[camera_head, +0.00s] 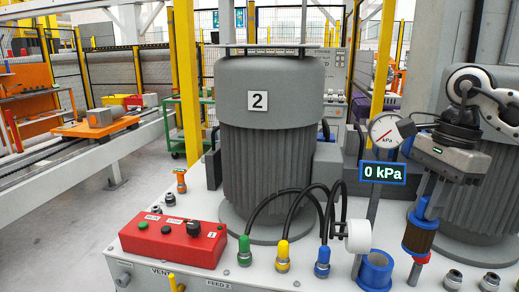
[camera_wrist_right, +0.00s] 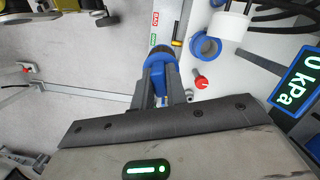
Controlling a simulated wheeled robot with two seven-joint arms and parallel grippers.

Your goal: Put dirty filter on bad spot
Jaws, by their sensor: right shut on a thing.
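My right gripper (camera_head: 428,205) points down at the right of the head view. The filter looks upright, to the right of an empty-looking blue round socket (camera_head: 375,272). In the wrist view the fingers (camera_wrist_right: 157,80) close on the filter's blue part (camera_wrist_right: 158,56); its lower end is hidden. A small red label (camera_wrist_right: 155,18) and a green label (camera_wrist_right: 153,39) show beyond it, their text too small to read surely. My left gripper is out of view.
A grey ribbed housing marked 2 (camera_head: 262,130) stands in the middle. A gauge (camera_head: 385,132) and 0 kPa display (camera_head: 382,173) rise close to my right arm. Hoses (camera_head: 288,200) and a red control box (camera_head: 175,240) are to the left.

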